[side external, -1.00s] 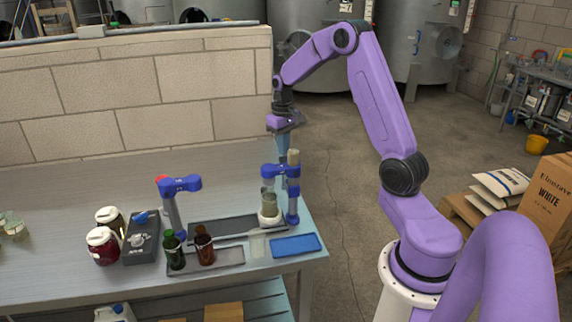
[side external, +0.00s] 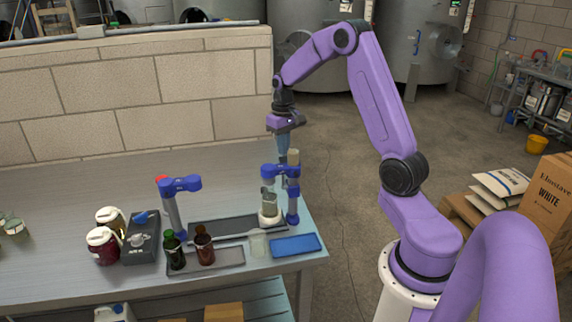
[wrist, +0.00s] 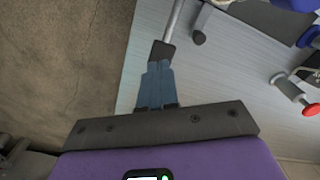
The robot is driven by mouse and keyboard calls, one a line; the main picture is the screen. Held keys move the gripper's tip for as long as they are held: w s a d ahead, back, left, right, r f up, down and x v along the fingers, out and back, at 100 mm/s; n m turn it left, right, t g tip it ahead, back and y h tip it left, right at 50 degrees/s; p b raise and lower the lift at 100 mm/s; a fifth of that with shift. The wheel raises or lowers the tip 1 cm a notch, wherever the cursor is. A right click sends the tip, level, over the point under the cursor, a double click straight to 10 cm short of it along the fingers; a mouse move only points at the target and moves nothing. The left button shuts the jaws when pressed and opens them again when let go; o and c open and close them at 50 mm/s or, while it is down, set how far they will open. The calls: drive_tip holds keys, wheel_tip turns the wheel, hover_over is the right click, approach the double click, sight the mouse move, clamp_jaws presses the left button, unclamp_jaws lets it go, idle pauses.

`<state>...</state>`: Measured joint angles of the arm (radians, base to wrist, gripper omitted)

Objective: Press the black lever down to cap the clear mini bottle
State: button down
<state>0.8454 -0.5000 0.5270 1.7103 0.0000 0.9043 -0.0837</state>
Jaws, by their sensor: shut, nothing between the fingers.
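The black lever (wrist: 162,50) shows in the wrist view as a metal rod with a black end, just ahead of my fingertips. I cannot tell whether they touch. My gripper (wrist: 159,66) is shut and empty; in the side view its blue fingers (side external: 283,146) point down above the blue capping stand (side external: 292,203) at the table's right end. The clear mini bottle (side external: 268,201) appears upright under the stand's head, on a pale base. The lever is hard to make out in the side view.
A second blue stand (side external: 180,186) with a red part is to the left. A green bottle (side external: 175,252) and a brown bottle (side external: 204,247) stand on a grey tray (side external: 234,256). A blue tray (side external: 296,245) lies in front. A block wall (side external: 130,95) is behind.

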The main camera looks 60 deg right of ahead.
sight(284, 159)
drive_tip(key=shift+f, duration=0.2)
drive_tip(key=shift+f, duration=0.55)
drive_tip(key=shift+s+a+f, duration=0.1)
drive_tip(key=shift+a+f, duration=0.05)
drive_tip(key=shift+f, duration=1.55)
idle(2.4)
drive_tip(key=shift+r, duration=4.55)
